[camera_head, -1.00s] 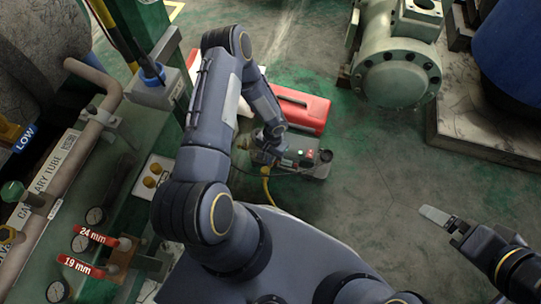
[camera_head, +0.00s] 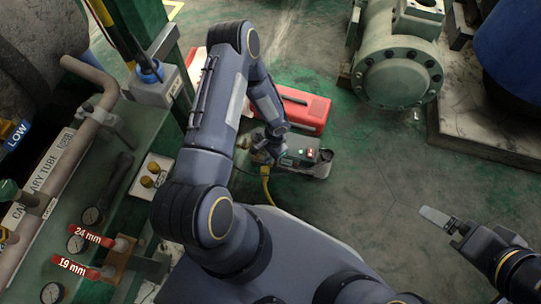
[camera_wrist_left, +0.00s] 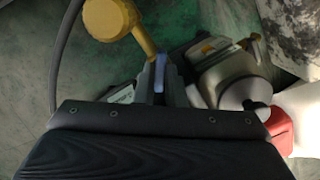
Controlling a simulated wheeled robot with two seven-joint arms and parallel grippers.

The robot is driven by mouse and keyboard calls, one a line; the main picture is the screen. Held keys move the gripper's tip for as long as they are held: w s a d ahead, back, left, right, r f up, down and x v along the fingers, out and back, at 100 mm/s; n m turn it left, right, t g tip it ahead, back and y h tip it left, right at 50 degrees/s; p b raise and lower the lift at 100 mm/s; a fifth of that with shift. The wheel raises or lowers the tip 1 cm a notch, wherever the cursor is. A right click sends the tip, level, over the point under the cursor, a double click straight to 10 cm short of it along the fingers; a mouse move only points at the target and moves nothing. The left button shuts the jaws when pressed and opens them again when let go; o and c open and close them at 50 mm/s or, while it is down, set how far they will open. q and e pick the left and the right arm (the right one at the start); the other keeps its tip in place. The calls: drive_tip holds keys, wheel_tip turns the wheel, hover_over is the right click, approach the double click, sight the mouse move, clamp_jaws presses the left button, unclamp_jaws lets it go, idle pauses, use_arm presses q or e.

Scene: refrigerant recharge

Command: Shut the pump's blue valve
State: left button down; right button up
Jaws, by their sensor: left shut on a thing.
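The pump (camera_head: 310,162) stands on the green floor in the head view, with small red and green lights on top. My left gripper (camera_head: 266,154) reaches down to its left end. In the left wrist view, my left gripper (camera_wrist_left: 161,78) is shut on a small blue piece, the blue valve (camera_wrist_left: 160,76), which shows as a thin strip between the fingers. Most of the valve is hidden by the fingers, so its turn position cannot be told. My right gripper (camera_head: 438,217) is away at the lower right; its finger gap is not clear.
A red case (camera_head: 303,108) lies behind the pump. A yellow hose (camera_head: 266,186) runs from the pump; a yellow fitting (camera_wrist_left: 110,18) is beside my left fingers. A piping rack with gauges (camera_head: 90,215) stands at the left. Floor right of the pump is clear.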

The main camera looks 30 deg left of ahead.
use_arm(q)
drive_tip(key=shift+m, duration=0.8)
drive_tip(key=shift+f+m+b, duration=0.1)
drive_tip(key=shift+m+b, duration=0.45)
drive_tip(key=shift+m, duration=1.05)
drive_tip(key=shift+m+y+b, duration=0.3)
drive_tip(key=shift+m+b, duration=0.1)
drive_tip(key=shift+m, duration=0.4)
drive_tip(key=shift+m+t, duration=0.3)
drive_tip(key=shift+m, duration=0.4)
drive_tip(key=shift+s, duration=0.1)
